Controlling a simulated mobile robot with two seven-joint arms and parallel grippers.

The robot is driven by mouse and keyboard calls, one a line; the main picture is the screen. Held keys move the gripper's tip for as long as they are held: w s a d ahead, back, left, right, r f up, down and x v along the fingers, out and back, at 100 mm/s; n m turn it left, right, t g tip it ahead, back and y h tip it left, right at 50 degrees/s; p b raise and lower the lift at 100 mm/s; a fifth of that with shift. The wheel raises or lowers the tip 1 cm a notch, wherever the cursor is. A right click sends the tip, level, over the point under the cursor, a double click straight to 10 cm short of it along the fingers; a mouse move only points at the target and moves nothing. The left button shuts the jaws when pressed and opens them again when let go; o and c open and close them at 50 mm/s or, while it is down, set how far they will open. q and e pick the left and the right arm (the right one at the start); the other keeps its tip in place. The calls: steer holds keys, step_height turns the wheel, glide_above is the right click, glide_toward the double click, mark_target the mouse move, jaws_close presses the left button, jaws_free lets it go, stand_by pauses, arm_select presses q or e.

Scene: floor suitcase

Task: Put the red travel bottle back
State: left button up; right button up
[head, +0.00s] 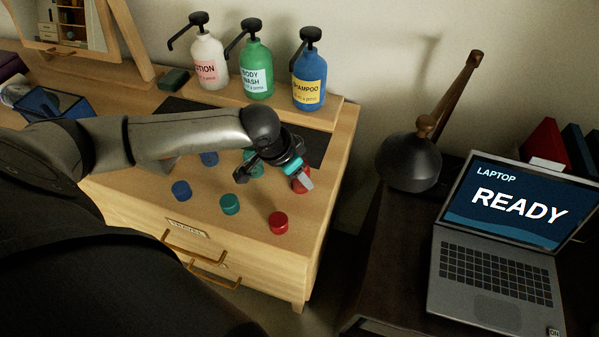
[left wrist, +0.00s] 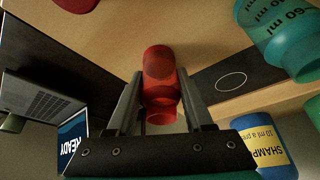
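The red travel bottle (head: 301,183) stands upright or nearly so at the right end of the wooden dresser top, partly hidden by my left gripper (head: 276,176) in the head view. In the left wrist view the translucent red bottle (left wrist: 159,78) sits between the two fingers of my left gripper (left wrist: 160,95) and fills the gap, with the fingers against its sides. Its open neck faces my wrist and no cap is on it. I cannot tell whether its base touches the wood. A red cap (head: 278,222) lies nearer the front edge. My right gripper is not in view.
Teal (head: 230,204) and blue (head: 181,190) caps lie left of the red one. A teal bottle (left wrist: 285,45) stands close by. Lotion, body wash and shampoo (head: 310,78) pumps stand behind a dark mat (left wrist: 235,80) with a white ring. A laptop (head: 500,230) and lamp are at right.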

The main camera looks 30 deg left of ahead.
arm_select(q)
steer(key=o, duration=0.4)
steer(key=shift+o, duration=0.2)
steer(key=p+v, duration=0.2)
steer(key=v, duration=1)
steer(key=shift+r+p, duration=0.2)
steer(key=shift+p, duration=0.15)
